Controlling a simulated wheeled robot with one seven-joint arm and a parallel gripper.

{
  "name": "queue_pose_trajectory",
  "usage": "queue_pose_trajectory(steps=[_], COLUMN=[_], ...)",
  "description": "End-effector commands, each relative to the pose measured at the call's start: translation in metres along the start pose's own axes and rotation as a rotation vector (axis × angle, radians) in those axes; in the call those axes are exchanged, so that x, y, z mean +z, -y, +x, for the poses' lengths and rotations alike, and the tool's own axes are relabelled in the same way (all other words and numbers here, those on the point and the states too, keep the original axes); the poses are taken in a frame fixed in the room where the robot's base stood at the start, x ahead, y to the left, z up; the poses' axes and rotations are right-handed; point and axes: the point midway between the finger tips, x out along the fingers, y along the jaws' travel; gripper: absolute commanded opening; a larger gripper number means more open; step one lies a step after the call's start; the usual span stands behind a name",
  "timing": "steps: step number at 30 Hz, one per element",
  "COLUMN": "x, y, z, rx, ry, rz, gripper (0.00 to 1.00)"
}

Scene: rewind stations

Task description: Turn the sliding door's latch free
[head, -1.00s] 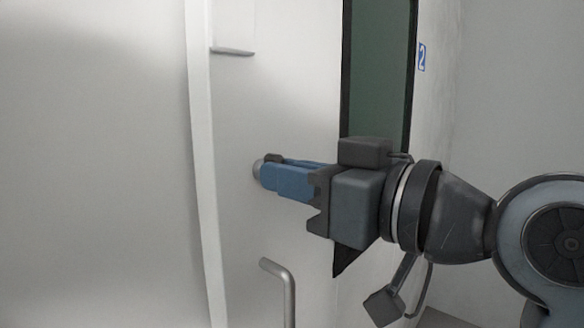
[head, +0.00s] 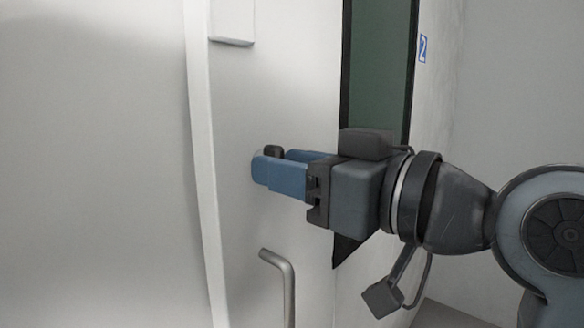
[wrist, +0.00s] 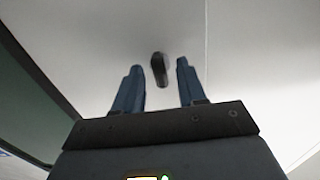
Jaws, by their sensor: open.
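The latch is a small dark knob (wrist: 159,69) on the pale sliding door (head: 240,215). In the wrist view it stands between and just beyond the tips of my two blue fingers, long side nearly in line with them and slightly tilted. My gripper (wrist: 155,75) is open, with a gap on each side of the latch. In the head view my gripper (head: 272,168) reaches left to the door face. There the near finger hides most of the latch (head: 273,152), and only its dark top and a bit of its pale round base show.
A grey bar handle (head: 284,285) is on the door below my gripper. A white box-like piece (head: 232,22) sits above. A dark-framed green pane (head: 376,70) and a blue sign with a 2 (head: 422,49) are to the right.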

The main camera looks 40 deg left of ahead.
Motion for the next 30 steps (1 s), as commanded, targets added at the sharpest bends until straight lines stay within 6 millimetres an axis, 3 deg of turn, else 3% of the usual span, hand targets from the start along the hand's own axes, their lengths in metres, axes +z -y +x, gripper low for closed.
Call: queue_pose_trajectory(steps=[5,16,30], x=[0.001,0.001,0.001], y=[-0.001,-0.001,0.000], z=[-0.015,-0.070,-0.078], rx=[0.003,0.002,0.000], ry=[-0.003,-0.001,0.001], rz=[-0.001,-0.001,0.001], gripper=[0.40,0.40,0.40])
